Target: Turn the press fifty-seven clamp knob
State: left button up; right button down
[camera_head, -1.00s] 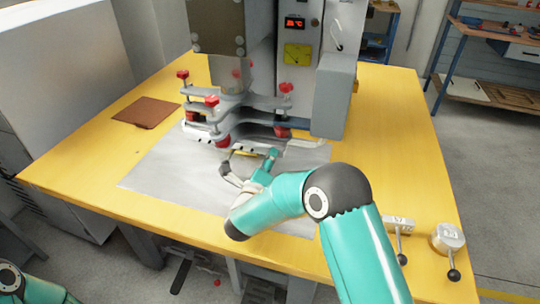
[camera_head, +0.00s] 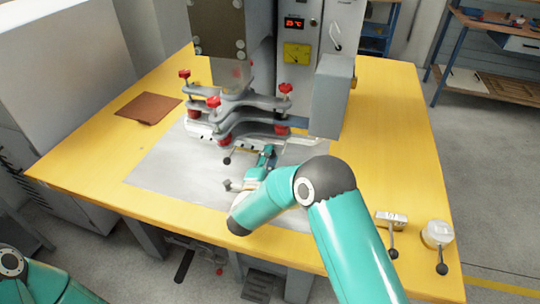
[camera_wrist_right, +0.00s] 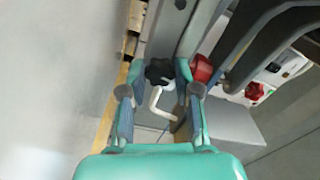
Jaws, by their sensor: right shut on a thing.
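The press (camera_head: 325,95) stands at the back middle of the yellow table, with grey clamp arms (camera_head: 255,103) and several red knobs (camera_head: 213,102). My right gripper (camera_head: 265,154) reaches in low at the front of the press, over the grey mat. In the right wrist view, a black lobed knob (camera_wrist_right: 158,72) on a bent white rod (camera_wrist_right: 156,103) sits between the fingertips of my right gripper (camera_wrist_right: 159,70), which is shut on it. In the head view the gripped knob is hard to make out. Of my left arm only a teal part shows at bottom left; its gripper is out of view.
The grey mat (camera_head: 155,178) is mostly clear to the left. A brown sheet (camera_head: 147,109) lies at the back left. Two small metal items with black-ball levers (camera_head: 392,222) (camera_head: 438,236) stand at the right front. A red display (camera_head: 293,23) is lit on the press.

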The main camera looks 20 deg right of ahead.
jog(key=shift+s+a+f+n, duration=0.1)
jog(key=shift+a+f+n, duration=0.05)
jog(key=shift+f+n, duration=0.2)
jog(key=c, duration=1)
grip_release()
jog(key=shift+c, duration=0.2)
jog(key=shift+o, duration=1)
jog(key=shift+r, duration=0.15)
jog(key=v, duration=1.1)
jog(key=shift+s+a, duration=0.1)
jog(key=shift+a, duration=0.05)
jog(key=shift+s+a, duration=0.1)
jog(key=shift+s, duration=0.15)
